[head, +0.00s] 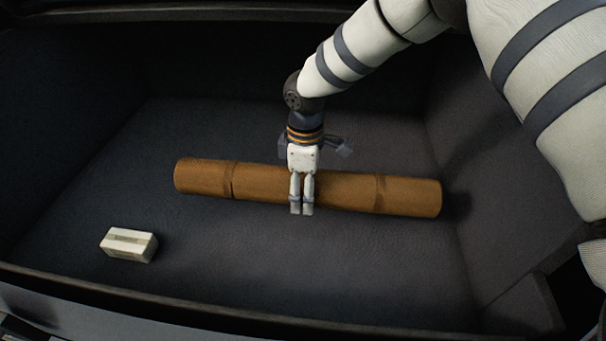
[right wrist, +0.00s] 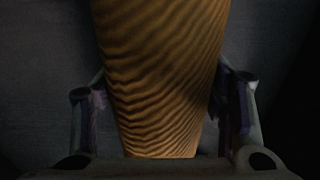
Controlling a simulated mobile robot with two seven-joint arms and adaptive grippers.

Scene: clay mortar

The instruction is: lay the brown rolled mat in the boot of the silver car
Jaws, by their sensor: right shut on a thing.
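The brown rolled mat (head: 260,184) lies lengthwise across the middle of the car boot (head: 290,275), with a band near each end. It appears to be on or just above the dark boot floor; I cannot tell which. My right gripper (head: 301,212) reaches down from above and is shut on the mat near its middle. In the right wrist view the mat (right wrist: 160,80) runs between the two fingers (right wrist: 162,115). My left gripper is not in view.
A small pale box (head: 129,245) lies on the boot floor at the front left, apart from the mat. The boot's right side wall (head: 490,220) is near the mat's right end. The front sill (head: 200,310) runs along the bottom. Floor around the mat is mostly clear.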

